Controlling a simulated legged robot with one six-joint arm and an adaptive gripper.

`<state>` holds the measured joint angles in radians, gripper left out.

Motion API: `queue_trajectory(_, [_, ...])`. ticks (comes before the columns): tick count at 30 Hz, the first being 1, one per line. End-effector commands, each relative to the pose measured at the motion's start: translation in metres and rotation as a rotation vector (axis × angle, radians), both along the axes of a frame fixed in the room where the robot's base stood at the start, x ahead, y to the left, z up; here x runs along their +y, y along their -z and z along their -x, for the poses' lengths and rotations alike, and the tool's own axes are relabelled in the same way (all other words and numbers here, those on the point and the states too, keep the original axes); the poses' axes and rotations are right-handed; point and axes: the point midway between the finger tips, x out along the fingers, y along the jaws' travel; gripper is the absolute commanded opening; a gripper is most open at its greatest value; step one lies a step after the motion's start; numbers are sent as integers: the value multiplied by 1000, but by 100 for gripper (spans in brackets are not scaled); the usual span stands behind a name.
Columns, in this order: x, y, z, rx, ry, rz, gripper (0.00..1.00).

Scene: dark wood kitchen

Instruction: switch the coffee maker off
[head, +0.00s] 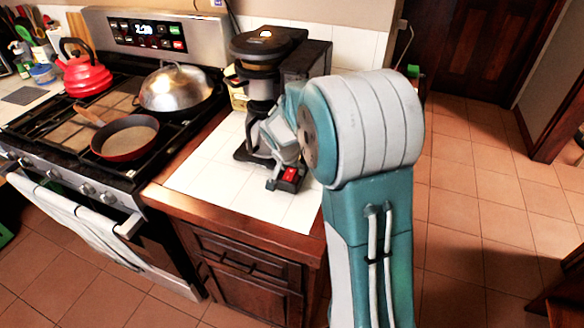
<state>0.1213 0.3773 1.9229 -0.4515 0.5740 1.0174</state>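The coffee maker (262,62) is black and stands upright on the white tiled counter, with its front partly hidden by my arm. A red switch (290,175) shows on a dark block low at its front right. My gripper (274,168) points down in front of the coffee maker, with its tip just left of the red switch. I cannot tell whether it touches the switch. The view does not show clearly whether the fingers are apart or together. I see nothing held.
The white tiled counter (212,168) is clear left of the gripper. The stove (65,130) stands to the left with a red kettle (84,76), a frying pan (125,139) and a domed lid (176,89). Open tiled floor (480,190) lies to the right.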

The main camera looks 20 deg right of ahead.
Motion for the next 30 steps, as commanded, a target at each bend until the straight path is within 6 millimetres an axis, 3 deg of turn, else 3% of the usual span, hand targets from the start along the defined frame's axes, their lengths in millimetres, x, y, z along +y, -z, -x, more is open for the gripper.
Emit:
queue_trajectory(1, [1,0,0,0,-1,0,18])
queue_trajectory(2, [1,0,0,1,-2,1,5])
queue_trajectory(3, [2,0,0,1,-1,1,0])
queue_trajectory(30, [-1,2,0,100,-2,-94,0])
